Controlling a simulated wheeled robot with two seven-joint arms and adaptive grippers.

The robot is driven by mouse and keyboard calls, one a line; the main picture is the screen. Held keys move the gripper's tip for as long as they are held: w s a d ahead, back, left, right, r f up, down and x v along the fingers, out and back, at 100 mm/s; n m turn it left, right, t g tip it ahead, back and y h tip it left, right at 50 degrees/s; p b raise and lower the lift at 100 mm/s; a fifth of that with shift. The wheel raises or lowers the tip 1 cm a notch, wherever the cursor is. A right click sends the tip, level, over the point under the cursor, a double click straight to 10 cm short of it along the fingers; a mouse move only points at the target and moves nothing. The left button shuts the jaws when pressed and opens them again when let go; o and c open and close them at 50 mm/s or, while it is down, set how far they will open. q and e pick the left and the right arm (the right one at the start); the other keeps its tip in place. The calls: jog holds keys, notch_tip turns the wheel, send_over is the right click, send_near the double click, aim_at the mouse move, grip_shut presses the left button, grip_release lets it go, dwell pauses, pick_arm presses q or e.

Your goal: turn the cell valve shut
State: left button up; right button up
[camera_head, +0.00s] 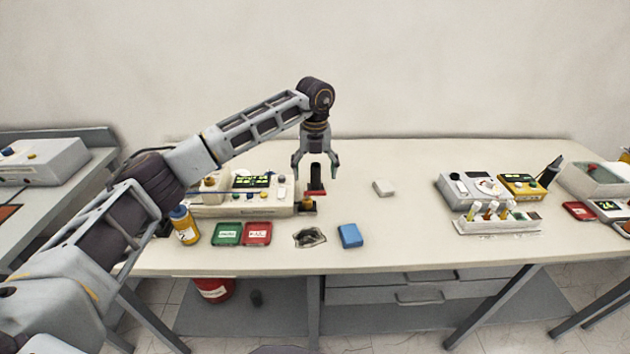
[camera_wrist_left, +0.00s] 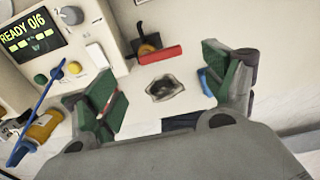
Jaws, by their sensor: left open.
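The cell valve, with a red lever (camera_head: 317,193) and a small brass body (camera_head: 307,205), sits at the right end of the white test instrument (camera_head: 240,209). In the left wrist view the red lever (camera_wrist_left: 160,54) lies crosswise beside the brass body (camera_wrist_left: 147,42). My right gripper is not in view.
An orange bottle (camera_head: 184,226) stands left. A tube rack (camera_head: 497,222) stands right. The table's middle right is mostly clear.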

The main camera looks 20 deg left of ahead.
pick_arm(q)
jog(key=shift+r, duration=2.65)
jog(key=shift+f, duration=0.1)
